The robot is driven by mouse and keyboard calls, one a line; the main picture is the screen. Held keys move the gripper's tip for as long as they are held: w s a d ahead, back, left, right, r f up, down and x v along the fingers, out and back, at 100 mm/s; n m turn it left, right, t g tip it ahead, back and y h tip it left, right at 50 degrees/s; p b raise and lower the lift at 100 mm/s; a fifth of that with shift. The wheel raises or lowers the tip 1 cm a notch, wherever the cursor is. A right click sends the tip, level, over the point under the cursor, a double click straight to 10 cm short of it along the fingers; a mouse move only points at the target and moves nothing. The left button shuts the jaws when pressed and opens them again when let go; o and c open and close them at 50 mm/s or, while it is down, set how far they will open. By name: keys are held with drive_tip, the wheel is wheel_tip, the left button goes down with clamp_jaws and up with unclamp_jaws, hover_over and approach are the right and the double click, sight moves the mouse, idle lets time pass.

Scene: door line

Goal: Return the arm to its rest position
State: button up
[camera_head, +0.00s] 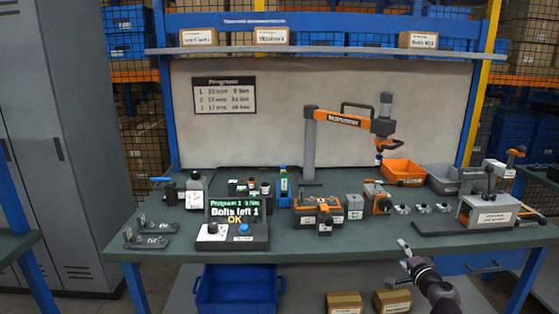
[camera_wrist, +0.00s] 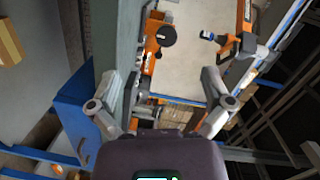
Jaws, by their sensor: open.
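My gripper (camera_head: 400,263) is in front of the workbench's front edge, at the lower right of the head view. My arm reaches in from the bottom edge there. In the wrist view my gripper (camera_wrist: 160,80) has its two fingers spread wide, with nothing between them. The fingers touch nothing that I can make out. The wrist view is turned on its side, with the bench beyond the fingers.
The green workbench (camera_head: 330,242) carries a orange-tipped tool arm (camera_head: 343,118), a display reading "Bolts left 1 OK" (camera_head: 234,212), an orange fixture (camera_head: 318,212) and a grey press (camera_head: 487,210). A blue crate (camera_head: 237,290) and cartons (camera_head: 344,302) sit below. A grey cabinet (camera_head: 70,130) stands left.

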drive_tip(key=s+a+f+n+g+y, duration=0.1)
drive_tip(key=a+f+n+g+y, duration=0.1)
drive_tip(key=a+f+n+g, duration=0.35)
drive_tip(key=s+a+f+n+g+y, duration=0.2)
drive_tip(key=a+f, duration=0.1)
drive_tip(key=a, duration=0.6)
drive_tip(key=s+a+f+n+g+h, duration=0.2)
drive_tip(key=s+f+n+g+h, duration=0.15)
drive_tip(key=s+g, duration=0.2)
drive_tip(key=s+a+f+n+g+h, duration=0.2)
drive_tip(key=s+a+f+g+h, duration=0.15)
drive_tip(key=s+f, duration=0.2)
wheel_tip(320, 180, up, 23)
drive_tip(key=d+p, duration=0.1)
drive_tip(key=p, duration=2.1)
drive_tip(key=shift+s+p, duration=0.3)
drive_tip(key=shift+d, duration=0.1)
